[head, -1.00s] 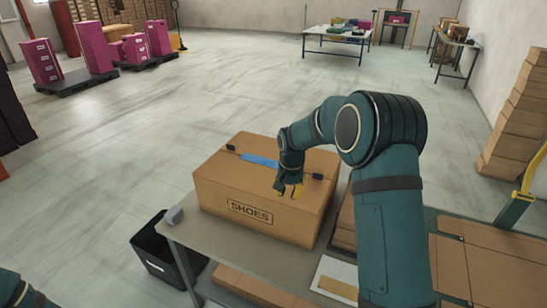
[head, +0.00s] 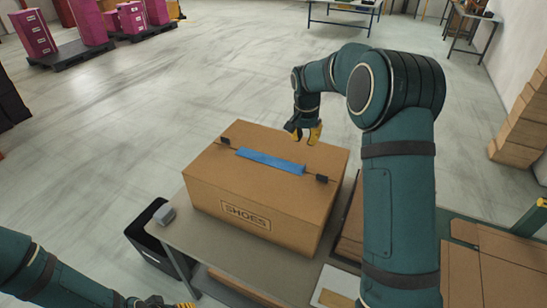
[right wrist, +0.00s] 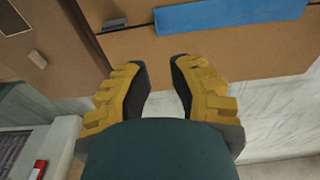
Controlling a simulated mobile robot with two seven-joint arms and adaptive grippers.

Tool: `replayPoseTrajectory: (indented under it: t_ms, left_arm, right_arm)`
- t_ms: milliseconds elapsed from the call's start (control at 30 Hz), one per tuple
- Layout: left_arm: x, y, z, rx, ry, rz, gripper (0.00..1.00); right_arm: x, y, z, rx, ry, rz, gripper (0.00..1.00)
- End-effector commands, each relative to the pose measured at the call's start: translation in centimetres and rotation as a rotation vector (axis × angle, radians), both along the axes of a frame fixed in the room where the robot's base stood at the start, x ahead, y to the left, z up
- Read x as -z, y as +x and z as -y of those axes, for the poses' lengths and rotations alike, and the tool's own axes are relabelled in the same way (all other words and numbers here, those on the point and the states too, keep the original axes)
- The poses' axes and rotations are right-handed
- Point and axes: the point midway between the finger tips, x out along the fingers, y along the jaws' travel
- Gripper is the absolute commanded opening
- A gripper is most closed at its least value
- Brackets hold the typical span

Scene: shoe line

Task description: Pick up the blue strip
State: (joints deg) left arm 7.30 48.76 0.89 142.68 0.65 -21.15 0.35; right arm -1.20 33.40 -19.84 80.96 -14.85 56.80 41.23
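The blue strip (head: 270,161) lies flat along the top seam of a brown cardboard box marked SHOES (head: 210,190). It also shows at the top of the right wrist view (right wrist: 230,16). My right gripper (head: 306,138) is above the box's far edge, beyond the strip and apart from it. Its yellow fingers with dark pads are spread with an empty gap between them (right wrist: 162,85). My left gripper (head: 168,304) shows only in part at the bottom edge, so its opening is unclear.
Black clips (head: 225,140) (head: 321,179) sit on the box top beyond each end of the strip. The box stands on a grey table (head: 215,245) with a small grey object (head: 164,214) at its corner. A black bin (head: 150,240) stands beside it. Flattened cardboard (head: 490,260) lies right.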

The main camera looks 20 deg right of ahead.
Motion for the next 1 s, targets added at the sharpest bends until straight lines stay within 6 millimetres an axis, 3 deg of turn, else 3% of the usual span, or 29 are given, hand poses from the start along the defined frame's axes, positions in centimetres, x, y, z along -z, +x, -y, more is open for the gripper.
replayPoseTrajectory:
  t_ms: [300, 667, 1000]
  left_arm:
    - [0.8, -0.2, 0.0, 0.004, -0.001, -0.005, 0.47]
    - [1.0, -0.3, 0.1, 0.006, -0.002, -0.007, 0.47]
    - [1.5, -0.5, 0.1, 0.009, -0.002, -0.011, 0.47]
  right_arm:
    - [6.1, 0.3, 0.5, 0.0, 0.0, -0.006, 0.2]
    - [8.5, 0.5, 0.7, 0.0, 0.0, -0.003, 0.2]
    - [12.8, 0.4, 1.1, 0.0, 0.0, -0.003, 0.2]
